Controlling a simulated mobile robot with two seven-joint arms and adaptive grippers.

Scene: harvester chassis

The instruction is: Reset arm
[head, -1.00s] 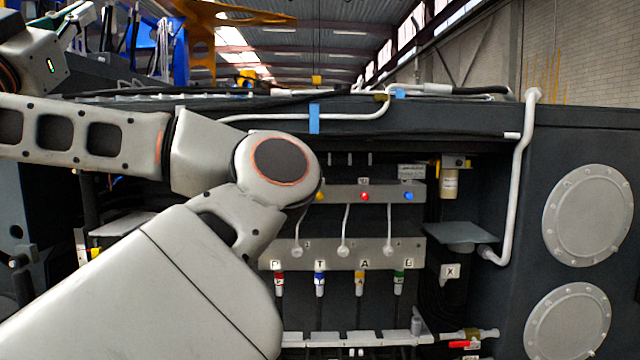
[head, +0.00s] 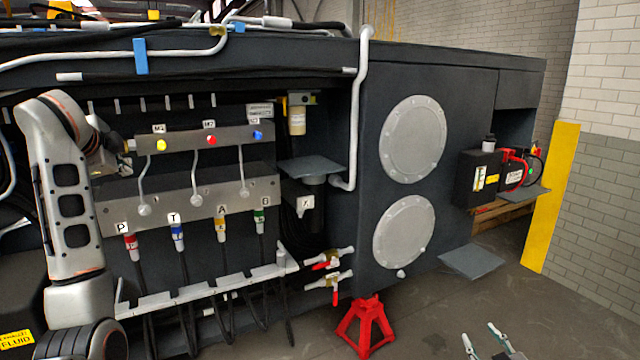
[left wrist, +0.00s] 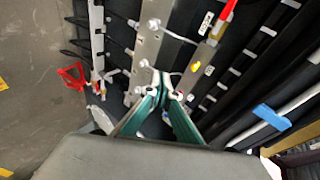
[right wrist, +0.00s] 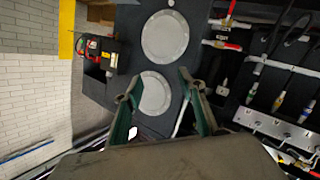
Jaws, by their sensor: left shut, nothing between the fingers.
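My left arm stands upright at the left edge of the head view, in front of the left end of the hose panel. In the left wrist view my left gripper (left wrist: 161,84) is shut and empty, with the panel behind its fingertips. My right gripper (head: 487,341) shows only its two fingertips at the bottom edge of the head view, over the floor. In the right wrist view (right wrist: 158,90) its green fingers are spread apart with nothing between them. The chassis (head: 455,115) is dark grey, with two round covers (head: 413,139) on its side.
The panel carries colored buttons (head: 210,139) and several labelled hoses (head: 178,238). Red-handled valves (head: 328,264) stick out low. A red jack stand (head: 366,327) stands on the floor, a battery box (head: 478,178) at the right. Floor at lower right is mostly free.

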